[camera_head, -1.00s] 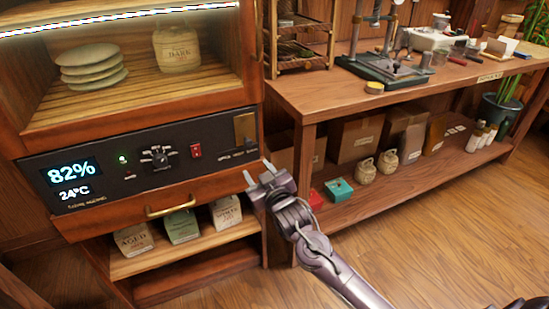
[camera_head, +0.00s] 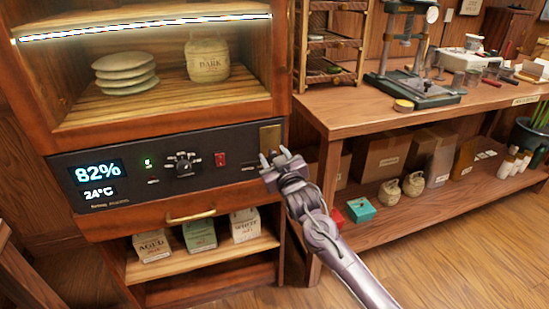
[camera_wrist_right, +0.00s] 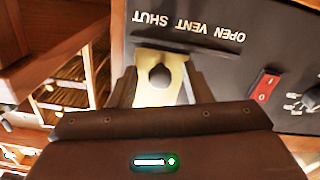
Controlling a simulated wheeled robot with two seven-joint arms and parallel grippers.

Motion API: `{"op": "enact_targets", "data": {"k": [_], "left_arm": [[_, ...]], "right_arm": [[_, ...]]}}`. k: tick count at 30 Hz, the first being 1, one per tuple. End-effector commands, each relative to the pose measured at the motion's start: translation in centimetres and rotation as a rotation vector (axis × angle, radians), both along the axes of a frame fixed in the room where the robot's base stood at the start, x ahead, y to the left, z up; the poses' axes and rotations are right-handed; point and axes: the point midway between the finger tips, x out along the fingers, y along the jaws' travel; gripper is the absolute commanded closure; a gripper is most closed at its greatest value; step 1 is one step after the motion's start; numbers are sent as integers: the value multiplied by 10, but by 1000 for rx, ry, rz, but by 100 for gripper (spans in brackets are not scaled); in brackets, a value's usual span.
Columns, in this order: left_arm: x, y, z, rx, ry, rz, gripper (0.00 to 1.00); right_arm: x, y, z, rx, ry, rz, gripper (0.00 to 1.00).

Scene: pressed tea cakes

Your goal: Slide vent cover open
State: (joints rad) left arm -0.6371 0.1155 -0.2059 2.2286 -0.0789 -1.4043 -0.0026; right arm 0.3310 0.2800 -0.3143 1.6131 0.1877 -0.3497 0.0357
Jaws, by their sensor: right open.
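The vent cover (camera_head: 270,135) is a brass plate at the right end of the black control panel. In the right wrist view the vent cover (camera_wrist_right: 147,98) shows as a pale plate with a dark round knob (camera_wrist_right: 160,76). A dark strip lies beside the plate, with the upside-down words "OPEN VENT SHUT". My right gripper (camera_head: 273,156) is open at the panel's right end, in front of the cover's lower part. In the wrist view its fingers stand on either side of the knob, with visible gaps. Whether they touch the plate is unclear. My left gripper is out of view.
The panel (camera_head: 130,180) has a display, a dial and a red switch (camera_head: 220,159). A drawer with a brass handle (camera_head: 190,216) is below it. A glass-fronted cabinet with stacked cakes (camera_head: 125,72) is above. A wooden workbench (camera_head: 360,110) stands at the right.

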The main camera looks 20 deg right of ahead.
Motion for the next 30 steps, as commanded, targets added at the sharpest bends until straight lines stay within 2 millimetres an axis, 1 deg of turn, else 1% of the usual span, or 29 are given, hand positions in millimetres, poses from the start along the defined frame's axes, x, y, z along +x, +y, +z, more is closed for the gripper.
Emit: {"op": "enact_targets", "data": {"k": [3, 13, 20, 22, 24, 27, 30], "left_arm": [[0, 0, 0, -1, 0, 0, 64], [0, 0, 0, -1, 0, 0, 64], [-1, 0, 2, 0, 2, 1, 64], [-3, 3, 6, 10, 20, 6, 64], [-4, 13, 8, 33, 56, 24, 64], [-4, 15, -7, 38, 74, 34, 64], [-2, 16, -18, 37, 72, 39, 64]], "right_arm": [[0, 0, 0, 0, 0, 0, 57], [0, 0, 0, 0, 0, 0, 100], [0, 2, 1, 1, 0, 1, 100], [-1, 12, 3, 4, 1, 2, 100], [-1, 27, 4, 5, 0, 4, 100], [-2, 42, 2, 4, 2, 2, 100], [-2, 50, 2, 2, 0, 1, 100]]}}
